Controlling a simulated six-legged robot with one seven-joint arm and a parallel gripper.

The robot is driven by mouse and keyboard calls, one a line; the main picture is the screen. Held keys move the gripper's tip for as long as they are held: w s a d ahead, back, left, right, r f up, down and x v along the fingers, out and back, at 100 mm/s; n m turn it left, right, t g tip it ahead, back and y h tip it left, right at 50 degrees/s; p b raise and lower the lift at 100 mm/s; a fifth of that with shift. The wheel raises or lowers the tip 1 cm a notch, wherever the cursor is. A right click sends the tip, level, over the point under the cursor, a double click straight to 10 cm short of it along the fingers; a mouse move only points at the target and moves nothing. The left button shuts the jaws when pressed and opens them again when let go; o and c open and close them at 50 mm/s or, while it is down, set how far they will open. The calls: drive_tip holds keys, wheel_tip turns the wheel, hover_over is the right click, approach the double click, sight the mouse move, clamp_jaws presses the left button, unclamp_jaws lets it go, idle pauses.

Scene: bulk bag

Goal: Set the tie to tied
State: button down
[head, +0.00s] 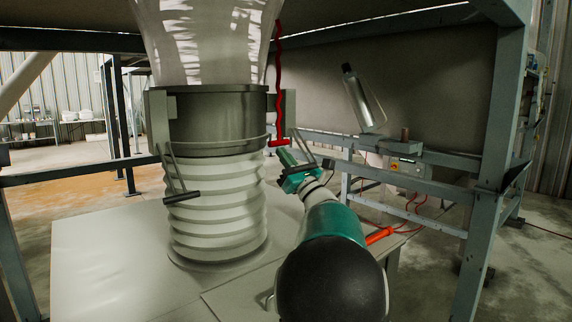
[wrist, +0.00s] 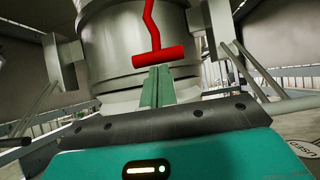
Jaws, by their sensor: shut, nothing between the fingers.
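The tie is a red cord (head: 278,75) hanging down the right side of the pale bag neck (head: 200,45). It ends in a short red crossbar (head: 279,143), level with the lower part of the grey metal collar. In the wrist view the cord (wrist: 152,22) and the crossbar (wrist: 159,57) stand straight ahead, in front of the collar. My gripper (head: 285,156) is shut and empty, its green fingers pointing up at the crossbar. In the wrist view the fingertips (wrist: 157,72) are just below the crossbar's middle. I cannot tell whether they touch it.
The metal collar (head: 210,122) sits on white ribbed bellows (head: 216,205). A black-handled lever (head: 181,197) sticks out at the left, another at the right near my wrist. A blue-grey frame post (head: 487,150) stands at the right.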

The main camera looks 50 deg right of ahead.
sight(279, 105)
drive_tip(key=shift+w, duration=0.1)
wheel_tip(279, 105, up, 9)
idle(0.4)
